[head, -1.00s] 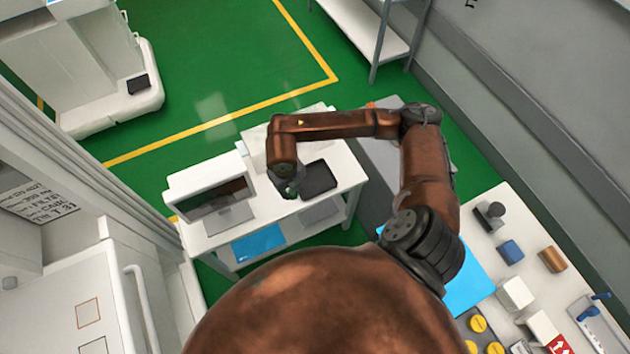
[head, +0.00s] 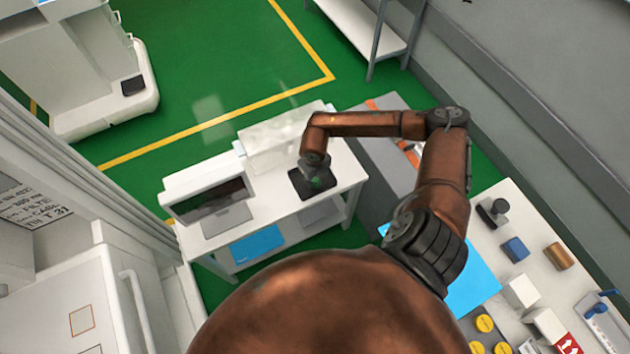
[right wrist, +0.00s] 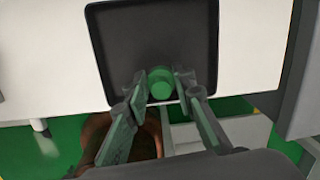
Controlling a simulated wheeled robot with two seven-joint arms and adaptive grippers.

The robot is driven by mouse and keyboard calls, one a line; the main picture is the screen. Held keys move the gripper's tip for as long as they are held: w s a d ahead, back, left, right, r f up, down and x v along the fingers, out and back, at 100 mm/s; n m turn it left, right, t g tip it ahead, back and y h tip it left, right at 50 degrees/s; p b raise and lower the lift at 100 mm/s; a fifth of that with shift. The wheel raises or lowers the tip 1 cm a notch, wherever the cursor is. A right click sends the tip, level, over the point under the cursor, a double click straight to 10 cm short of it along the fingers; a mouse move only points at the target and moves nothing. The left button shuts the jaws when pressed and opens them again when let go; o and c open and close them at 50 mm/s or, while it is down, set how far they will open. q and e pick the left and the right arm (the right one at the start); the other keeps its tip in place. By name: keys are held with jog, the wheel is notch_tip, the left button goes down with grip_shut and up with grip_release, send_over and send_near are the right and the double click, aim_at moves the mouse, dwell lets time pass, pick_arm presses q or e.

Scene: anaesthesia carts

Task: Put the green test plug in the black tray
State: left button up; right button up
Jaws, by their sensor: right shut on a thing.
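The black tray (head: 297,183) lies on the white table near its right end in the head view. It also fills the upper middle of the right wrist view (right wrist: 150,45). My right gripper (head: 318,178) is over the tray, and in the wrist view its fingers (right wrist: 161,85) are closed around the green test plug (right wrist: 161,88). The plug shows as a round green end over the tray's near edge. I cannot tell whether it touches the tray. My left gripper is not in view.
A monitor (head: 210,200) stands on the white table (head: 262,216) left of the tray. A clear panel (head: 283,140) stands behind. A bench (head: 480,244) at the right holds several small blocks and a blue mat (head: 470,285). Green floor (head: 230,60) is free beyond the table.

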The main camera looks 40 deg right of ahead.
aim_at(315, 182)
jog(key=shift+f, duration=0.55)
jog(key=shift+f, duration=0.15)
jog(key=o, duration=0.9)
jog(key=shift+o, duration=0.2)
notch_tip(315, 182, up, 12)
jog(key=a+p, duration=0.1)
jog(key=p, duration=0.1)
jog(key=shift+s, duration=0.35)
